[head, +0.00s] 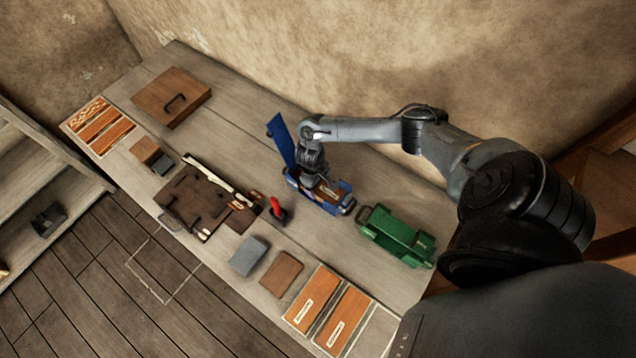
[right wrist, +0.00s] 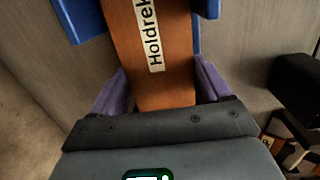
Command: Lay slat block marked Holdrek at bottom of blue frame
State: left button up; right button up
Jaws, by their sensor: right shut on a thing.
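The slat block marked Holdrek (right wrist: 180,75) is orange-brown wood with a white label. In the right wrist view it runs between the two fingers of my right gripper (right wrist: 160,90), which is shut on it. The blue frame (right wrist: 82,18) shows on both sides of the block's far part. In the head view my right gripper (head: 318,178) is over the blue frame (head: 326,207), and the block (head: 332,191) shows inside the frame's outline. The frame's blue lid (head: 280,140) stands open. I cannot tell whether the block touches the bottom. My left gripper is not in view.
A green frame (head: 396,236) stands right of the blue one. Labelled slats (head: 327,308) lie on the front right tray. A grey block (head: 249,256), a brown block (head: 282,274), a red-handled tool (head: 276,209) and a dark press-like device (head: 197,200) are to the left.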

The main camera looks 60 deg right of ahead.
dwell(0.4)
jog(key=o, duration=1.6)
jog(key=shift+r, duration=0.1)
notch_tip(320, 180, up, 4)
jog(key=p, duration=0.5)
jog(key=shift+r+p, duration=0.2)
jog(key=shift+p, duration=0.15)
notch_tip(320, 180, up, 2)
jog(key=p, duration=0.2)
jog(key=shift+r+p, duration=0.1)
jog(key=shift+p, duration=0.3)
jog(key=shift+r, duration=0.15)
jog(key=shift+s, duration=0.1)
